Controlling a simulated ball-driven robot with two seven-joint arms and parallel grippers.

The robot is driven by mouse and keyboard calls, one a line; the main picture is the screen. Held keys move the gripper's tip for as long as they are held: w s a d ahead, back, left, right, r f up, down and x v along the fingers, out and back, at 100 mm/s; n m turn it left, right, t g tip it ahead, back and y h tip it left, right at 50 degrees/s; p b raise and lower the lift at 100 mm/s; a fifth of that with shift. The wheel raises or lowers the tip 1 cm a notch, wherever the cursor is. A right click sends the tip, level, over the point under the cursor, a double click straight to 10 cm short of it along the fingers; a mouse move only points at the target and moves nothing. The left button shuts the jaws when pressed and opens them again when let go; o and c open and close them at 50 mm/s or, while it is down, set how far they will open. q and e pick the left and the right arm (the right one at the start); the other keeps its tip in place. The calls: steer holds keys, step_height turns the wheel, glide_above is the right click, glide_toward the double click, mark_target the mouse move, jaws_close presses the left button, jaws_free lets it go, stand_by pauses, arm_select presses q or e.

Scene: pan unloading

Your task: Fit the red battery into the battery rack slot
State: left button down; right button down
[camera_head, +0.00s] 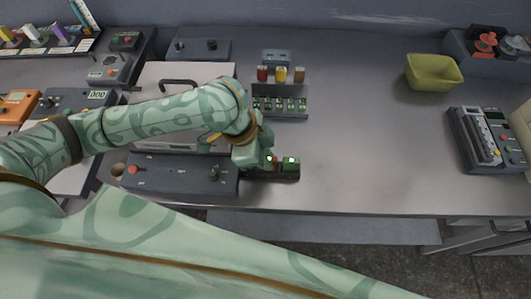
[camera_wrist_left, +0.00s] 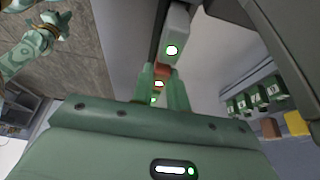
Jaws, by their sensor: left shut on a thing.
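My left gripper (camera_wrist_left: 163,88) is shut on the red battery (camera_wrist_left: 162,70), of which only a small reddish part shows between the green fingers. In the head view the left gripper (camera_head: 262,160) is low over the dark battery rack (camera_head: 284,176) near the table's front edge. The rack shows lit green lights, and one also shows beyond the fingers in the wrist view. A red light shows between the fingers. How deep the battery sits in the slot is hidden. My right gripper (camera_wrist_left: 57,22) is far off in the wrist view, too small to read.
A grey control box (camera_head: 180,175) stands left of the rack. Behind are a stand with green-lit units (camera_head: 280,105) and red, yellow and brown cylinders (camera_head: 281,75). A yellow-green bowl (camera_head: 433,72) and a dark device (camera_head: 483,140) are to the right. The table middle is clear.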

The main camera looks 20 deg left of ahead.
arm_select(q)
steer(key=c, duration=1.3)
jaws_free()
steer(key=p+v, duration=0.6)
steer(key=v, duration=1)
steer(key=shift+s+r, duration=0.1)
steer(key=shift+s, duration=0.1)
